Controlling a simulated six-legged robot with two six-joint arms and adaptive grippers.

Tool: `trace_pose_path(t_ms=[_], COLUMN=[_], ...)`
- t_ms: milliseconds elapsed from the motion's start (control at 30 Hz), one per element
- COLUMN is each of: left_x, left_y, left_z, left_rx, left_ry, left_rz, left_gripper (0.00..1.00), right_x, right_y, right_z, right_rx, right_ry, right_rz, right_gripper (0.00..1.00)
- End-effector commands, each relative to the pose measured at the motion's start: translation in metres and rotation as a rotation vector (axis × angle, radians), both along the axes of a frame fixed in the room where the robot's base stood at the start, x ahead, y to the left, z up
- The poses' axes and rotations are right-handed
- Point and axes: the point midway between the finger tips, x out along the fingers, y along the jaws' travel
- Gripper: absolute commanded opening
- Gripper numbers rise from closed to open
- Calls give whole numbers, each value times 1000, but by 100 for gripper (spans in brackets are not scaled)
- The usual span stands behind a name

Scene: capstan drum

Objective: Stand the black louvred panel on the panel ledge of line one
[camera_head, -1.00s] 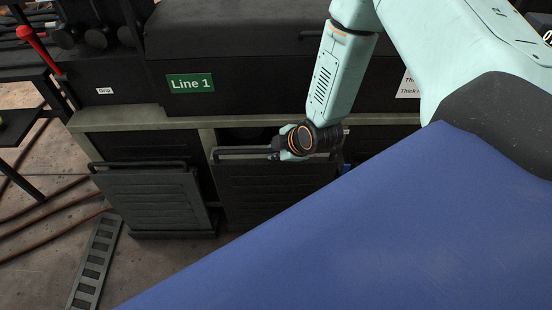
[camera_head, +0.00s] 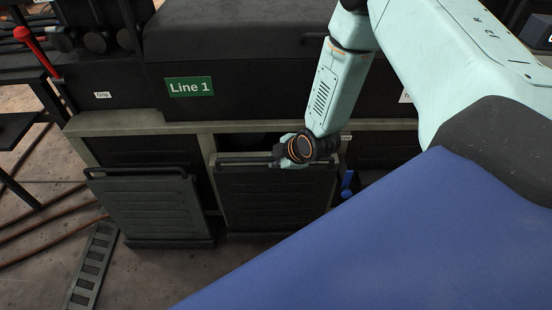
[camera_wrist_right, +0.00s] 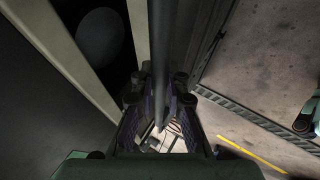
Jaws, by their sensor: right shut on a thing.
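The black louvred panel (camera_head: 275,198) hangs upright in front of the right bay under the Line 1 cabinet. My right gripper (camera_head: 283,155) is shut on the bar along its top edge. In the right wrist view the dark bar (camera_wrist_right: 164,45) runs between the two fingers (camera_wrist_right: 160,100). A similar dark panel (camera_head: 150,205) with a top bar stands at the left bay, leaning slightly. Its foot is on a low dark ledge (camera_head: 170,243). I cannot tell whether the held panel's foot touches a ledge. My left gripper is not in view.
The cabinet has a green Line 1 sign (camera_head: 189,87) and a pale frame rail (camera_head: 120,124). A red lever (camera_head: 36,50) stands at the upper left. A slotted metal strip (camera_head: 92,268) and brown hoses (camera_head: 45,232) lie on the floor. A blue item (camera_head: 347,184) is right of the held panel.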

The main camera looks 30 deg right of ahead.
Motion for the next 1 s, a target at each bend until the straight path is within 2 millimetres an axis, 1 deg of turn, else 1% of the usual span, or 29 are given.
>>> trace_pose_path(t_ms=[33,267,1000], left_x=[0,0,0], left_y=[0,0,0], left_z=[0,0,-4], left_rx=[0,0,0], left_ry=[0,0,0], left_rz=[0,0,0], left_gripper=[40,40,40], right_x=[3,3,3], right_y=[0,0,0], right_z=[3,3,-5], right_rx=[-1,-1,-2], right_ry=[-9,-9,-9], right_rz=[0,0,1], right_gripper=[0,0,0])
